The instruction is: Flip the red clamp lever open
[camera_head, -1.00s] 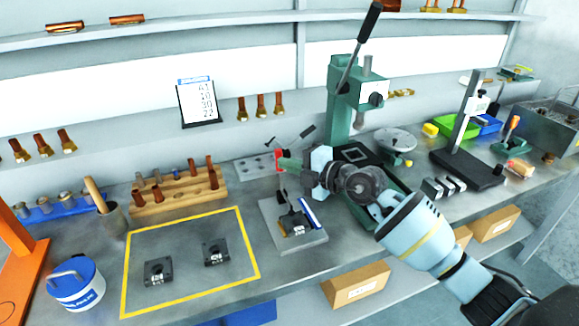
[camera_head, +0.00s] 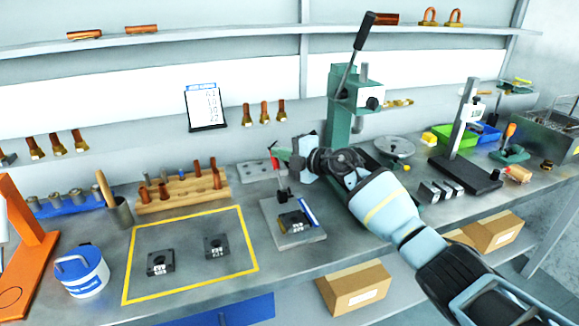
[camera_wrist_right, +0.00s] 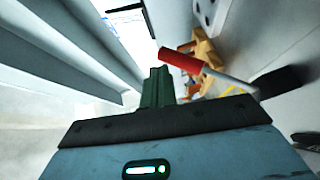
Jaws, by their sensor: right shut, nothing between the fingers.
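The clamp's red lever (camera_head: 273,160) stands roughly upright above the grey fixture plate (camera_head: 312,239) in the head view. In the right wrist view, the red handle (camera_wrist_right: 181,61) sits on a pale rod running down to a black part at the right. My left gripper is out of view.
A green press (camera_head: 341,120) stands behind my right arm. A wooden peg rack (camera_head: 180,205) is left of the fixture, behind a yellow-outlined area (camera_head: 190,285) with two black blocks. Bare bench lies around the fixture.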

